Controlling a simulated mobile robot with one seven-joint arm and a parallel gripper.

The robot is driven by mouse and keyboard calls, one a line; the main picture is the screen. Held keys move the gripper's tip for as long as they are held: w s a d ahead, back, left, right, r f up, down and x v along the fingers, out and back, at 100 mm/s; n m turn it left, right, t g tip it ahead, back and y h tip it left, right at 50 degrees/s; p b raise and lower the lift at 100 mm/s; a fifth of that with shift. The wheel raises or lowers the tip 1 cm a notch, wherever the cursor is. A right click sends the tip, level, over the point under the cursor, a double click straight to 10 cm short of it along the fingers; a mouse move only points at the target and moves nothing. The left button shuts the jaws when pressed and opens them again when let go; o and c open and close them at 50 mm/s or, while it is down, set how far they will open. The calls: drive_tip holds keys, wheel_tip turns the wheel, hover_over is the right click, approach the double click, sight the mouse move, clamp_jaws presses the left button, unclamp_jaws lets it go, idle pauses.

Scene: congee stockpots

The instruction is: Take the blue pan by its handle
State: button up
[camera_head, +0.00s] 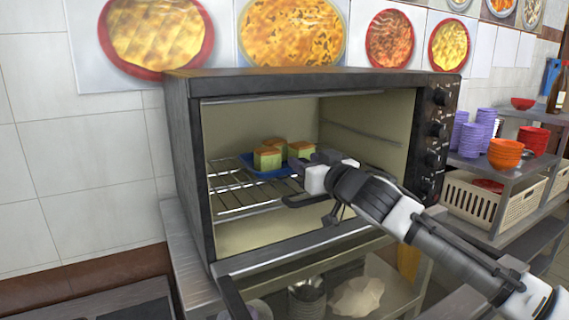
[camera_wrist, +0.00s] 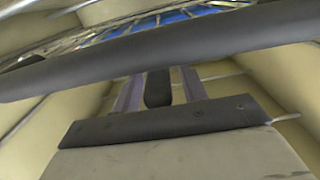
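The blue pan (camera_head: 262,172) lies on the wire rack inside the open toaster oven, with several green and brown cake pieces (camera_head: 268,158) on it. Part of its blue surface also shows at the top of the wrist view (camera_wrist: 205,12). My gripper (camera_head: 304,170) reaches in through the oven opening to the pan's right side. In the wrist view, my gripper's two fingers (camera_wrist: 160,90) are apart, with a dark piece (camera_wrist: 158,88), apparently the pan's handle, between them. Gaps show on both sides of it. In the head view the gripper mostly hides the handle.
The toaster oven (camera_head: 178,150) has its door folded down, and its side walls and top close around my gripper. The wire rack (camera_head: 235,205) extends below the pan. A dark bar (camera_wrist: 100,72) crosses the wrist view. Purple and orange bowls (camera_head: 505,152) stand on shelving at right.

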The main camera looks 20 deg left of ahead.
clamp_jaws()
drive_tip(key=shift+r, duration=0.1)
drive_tip(key=shift+r, duration=0.1)
